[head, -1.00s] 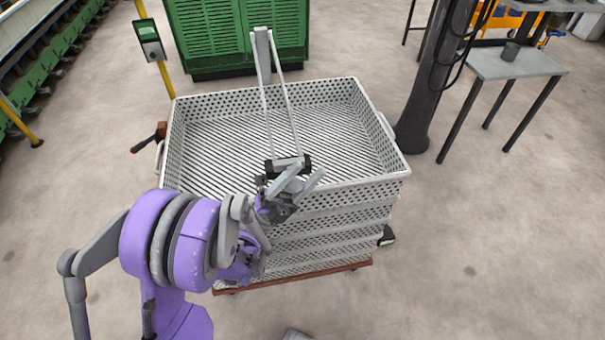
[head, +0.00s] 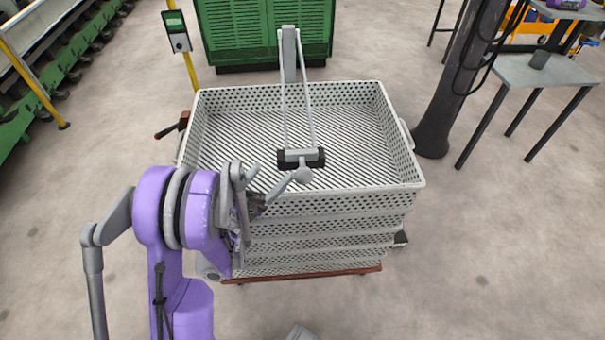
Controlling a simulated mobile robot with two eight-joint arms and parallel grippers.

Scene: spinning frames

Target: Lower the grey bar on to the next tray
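The grey bar (head: 301,155), a short crosspiece with black ends and a round knob at its front, is at the near side of the top tray (head: 405,140). Two thin rods join it to a grey post (head: 289,55) at the back. The tray is a white perforated one with an empty slatted floor, on top of a stack. I cannot tell whether the bar touches the tray. My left gripper (head: 276,174) is over the near rim, left of the knob, fingers spread and nothing between them.
The stack stands on a low reddish-brown base (head: 330,274). A dark column (head: 440,125) with cables and a grey table (head: 540,70) are at the right. A yellow post with a green box (head: 175,30) and a green cabinet (head: 265,30) are behind.

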